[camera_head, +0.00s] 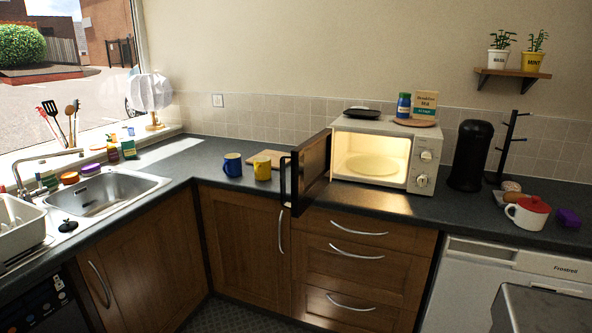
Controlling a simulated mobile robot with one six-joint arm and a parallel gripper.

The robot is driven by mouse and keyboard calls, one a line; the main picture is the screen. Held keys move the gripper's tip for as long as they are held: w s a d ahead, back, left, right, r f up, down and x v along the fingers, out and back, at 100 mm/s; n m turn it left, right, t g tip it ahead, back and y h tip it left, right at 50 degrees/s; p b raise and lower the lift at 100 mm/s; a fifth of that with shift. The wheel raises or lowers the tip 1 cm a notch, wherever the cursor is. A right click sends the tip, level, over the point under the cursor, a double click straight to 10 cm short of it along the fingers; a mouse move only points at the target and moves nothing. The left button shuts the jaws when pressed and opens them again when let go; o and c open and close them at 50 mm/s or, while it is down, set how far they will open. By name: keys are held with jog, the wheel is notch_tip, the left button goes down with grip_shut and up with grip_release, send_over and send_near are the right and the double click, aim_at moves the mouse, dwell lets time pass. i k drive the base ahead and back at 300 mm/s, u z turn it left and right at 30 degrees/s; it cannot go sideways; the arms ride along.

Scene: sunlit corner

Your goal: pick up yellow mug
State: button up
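The yellow mug (262,171) stands upright on the dark countertop, left of the open microwave door. A blue mug (232,165) stands close to its left. A wooden board (268,156) lies just behind the yellow mug. My gripper is not in view.
The microwave (420,160) stands lit, its dark door (312,168) swung out over the counter edge close to the yellow mug's right. The sink (90,192) is at the left. Counter left of the mugs is clear.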

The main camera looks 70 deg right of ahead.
aim_at(261, 164)
jog(key=u, duration=0.15)
jog(key=i, duration=1.1)
jog(key=z, duration=0.25)
jog(key=k, duration=0.2)
jog(key=z, duration=2.85)
